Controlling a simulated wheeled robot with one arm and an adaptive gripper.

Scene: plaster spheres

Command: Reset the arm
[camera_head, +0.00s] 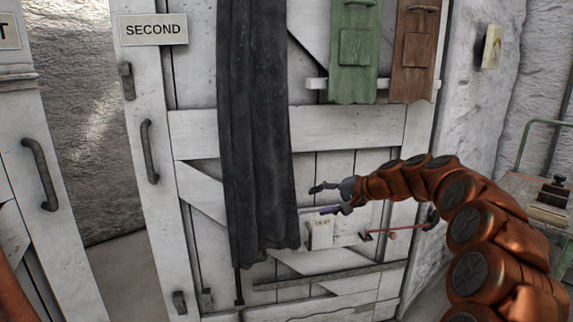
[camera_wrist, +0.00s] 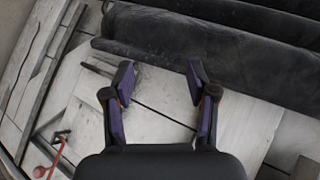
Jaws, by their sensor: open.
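My gripper (camera_head: 331,199) is at the end of my orange-brown arm, which reaches in from the right in the head view. It is in front of the white plank door (camera_head: 355,135), just right of the dark hanging curtain (camera_head: 255,130). In the wrist view my gripper (camera_wrist: 160,82) is open, with its two purple-padded fingers apart and nothing between them. The curtain (camera_wrist: 220,65) crosses the top of the wrist view, beyond the fingertips. I cannot tell whether the fingertips touch it.
A small white card (camera_head: 320,233) is just below my gripper. A red rod (camera_head: 395,230) is to the right of it. Green (camera_head: 355,50) and brown (camera_head: 412,50) boards hang above. A "SECOND" sign (camera_head: 153,29) and door handles (camera_head: 149,152) are at left. A bench (camera_head: 540,195) stands at right.

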